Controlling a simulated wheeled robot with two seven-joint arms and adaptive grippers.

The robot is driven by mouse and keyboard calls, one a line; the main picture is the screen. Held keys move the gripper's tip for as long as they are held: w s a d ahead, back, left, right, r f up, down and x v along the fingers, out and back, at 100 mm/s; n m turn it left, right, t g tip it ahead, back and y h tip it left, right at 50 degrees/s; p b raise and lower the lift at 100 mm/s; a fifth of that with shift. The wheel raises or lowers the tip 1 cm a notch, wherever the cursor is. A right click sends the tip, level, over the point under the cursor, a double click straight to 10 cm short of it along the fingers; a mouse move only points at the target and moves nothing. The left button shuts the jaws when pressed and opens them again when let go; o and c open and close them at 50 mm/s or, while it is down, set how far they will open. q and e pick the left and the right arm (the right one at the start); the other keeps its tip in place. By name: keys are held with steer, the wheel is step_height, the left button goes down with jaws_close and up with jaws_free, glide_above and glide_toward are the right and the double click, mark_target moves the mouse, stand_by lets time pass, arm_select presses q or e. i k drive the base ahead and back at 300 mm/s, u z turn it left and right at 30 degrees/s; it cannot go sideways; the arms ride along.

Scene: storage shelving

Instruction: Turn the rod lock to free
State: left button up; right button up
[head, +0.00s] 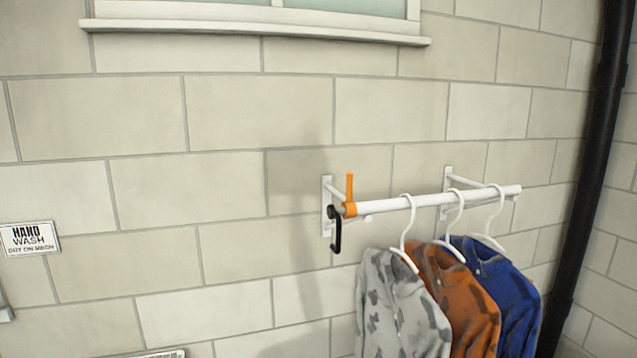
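A white rod (385,205) stands out from the block wall on two white brackets, one near each end. At its left end sits an orange rod lock (350,195); its flat lever points straight up. A black hook-shaped piece (336,231) hangs down beside the lock at the same end. Neither of my grippers is in view.
Several white hangers hold a grey patterned shirt (398,305), an orange-brown shirt (458,295) and a blue shirt (503,290) on the rod. A black pipe (585,190) runs down the right corner. A window sill (250,29) juts out above.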

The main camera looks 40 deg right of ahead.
mark_target(350, 207)
steer(key=k, duration=0.3)
steer(key=z, duration=0.75)
